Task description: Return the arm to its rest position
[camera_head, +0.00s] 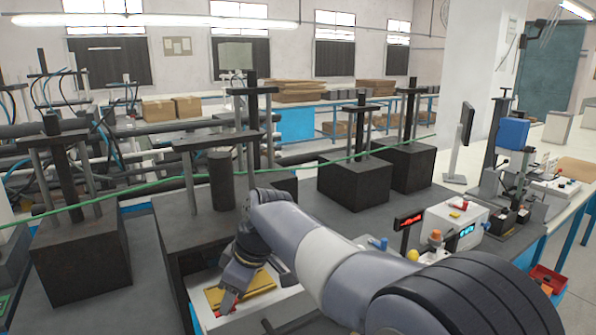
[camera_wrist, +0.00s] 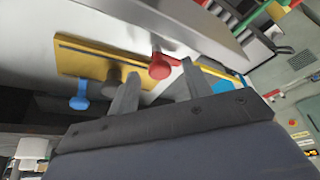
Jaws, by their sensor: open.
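My arm reaches forward and down over the dark bench in the head view. My gripper (camera_head: 229,298) is low over a white tray-like fixture (camera_head: 285,301) bearing a yellow plate (camera_head: 262,281). In the wrist view my gripper (camera_wrist: 160,76) has its two fingers spread apart, with nothing clearly held between them. The yellow plate (camera_wrist: 88,61) lies beyond the fingers. A red knob-like part (camera_wrist: 159,68) shows between the fingertips; I cannot tell whether it touches them. My forearm hides part of the bench.
Black blocks with posts (camera_head: 80,262) (camera_head: 352,185) stand on the bench, left and behind my arm. A green cable (camera_head: 330,157) runs across them. A white device with a blue display (camera_head: 462,222), a red display (camera_head: 409,220) and a monitor (camera_head: 466,125) stand to the right.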

